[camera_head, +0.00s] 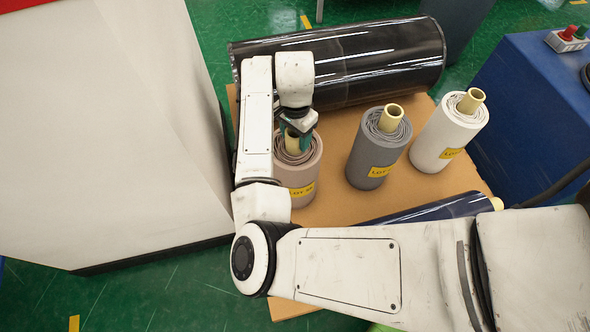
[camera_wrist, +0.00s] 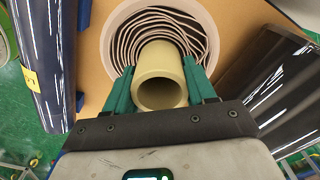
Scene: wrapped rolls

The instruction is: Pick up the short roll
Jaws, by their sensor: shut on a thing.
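The pinkish-beige wrapped roll (camera_head: 312,172) stands upright at the left of the brown board, with a yellow label on its side and a pale core tube at its top. In the wrist view I look down on its loose wraps (camera_wrist: 128,38) and the cream core tube (camera_wrist: 160,93). My gripper (camera_head: 297,134) is over this roll's top, its green fingers on either side of the core tube, shut on it. The fingers also show in the wrist view (camera_wrist: 160,70). My arm hides part of the roll; I cannot tell whether its base touches the board.
A grey roll (camera_head: 375,155) and a white roll (camera_head: 445,140) stand upright to the right on the brown board (camera_head: 330,205). A long black roll (camera_head: 380,60) lies behind. A dark blue roll (camera_head: 430,208) lies in front, partly hidden. A blue cabinet (camera_head: 530,110) stands right.

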